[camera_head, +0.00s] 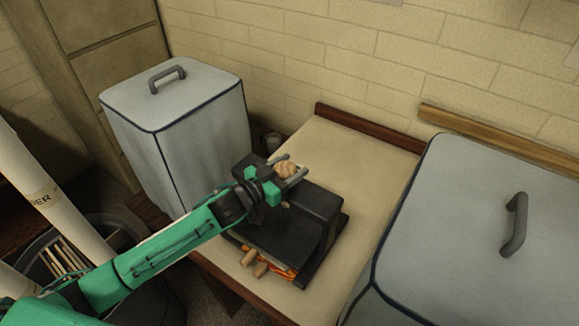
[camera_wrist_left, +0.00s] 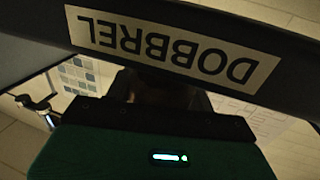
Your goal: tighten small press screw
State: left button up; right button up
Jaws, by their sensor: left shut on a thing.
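The small press (camera_head: 320,212) is a black block-shaped frame standing on a cream worktop. The arm hides part of the press's left side. In the left wrist view a dark bar with a "DOBBREL" label (camera_wrist_left: 172,47) crosses close in front of the camera; the fingertips and knob cannot be made out there. My right gripper is not in view.
Two large grey covered boxes with handles flank the worktop, one at the left (camera_head: 190,105) and one at the right (camera_head: 480,240). Wooden pegs (camera_head: 254,263) and orange sheets lie at the press's front edge. The cream worktop (camera_head: 345,150) is bare behind the press.

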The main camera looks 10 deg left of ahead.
pick_arm(q)
jog(key=o, duration=0.9)
jog(key=shift+o, duration=0.5)
jog(key=shift+s+a+f, duration=0.1)
jog(key=shift+s+a, duration=0.1)
jog(key=b+v, duration=0.4)
jog(key=v, duration=0.9)
jog(key=shift+s+a, duration=0.1)
